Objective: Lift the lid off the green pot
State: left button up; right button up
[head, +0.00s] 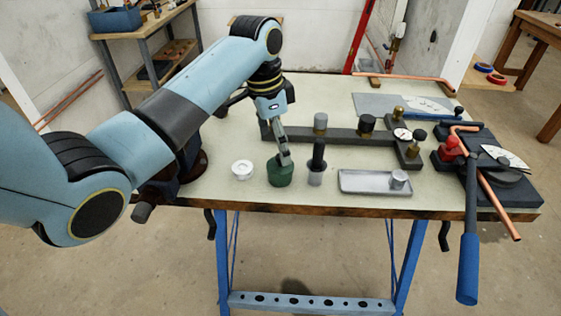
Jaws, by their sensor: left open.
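The green pot (279,175) stands on the workbench near its front edge, left of centre. My left gripper (285,158) comes down from above, its open fingers at the top of the pot. The fingers partly cover the pot's top, so the lid is hard to make out. I cannot tell whether the fingers touch it. My right gripper is not in view.
A white round tin (242,170) stands left of the pot. A grey cup with a black-handled tool (317,165) stands close on its right. A metal tray (360,184) lies further right. A dark bar fixture (350,136) is behind. A pipe bender (490,165) fills the right end.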

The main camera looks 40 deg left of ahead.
aim_at(280, 162)
pick_arm(q)
jog(key=f, duration=0.5)
jog(key=shift+w+d+f, duration=0.15)
jog(key=shift+w+f, duration=0.15)
jog(key=shift+w, duration=0.1)
jog(key=c, duration=1.2)
jog(key=shift+r, duration=0.1)
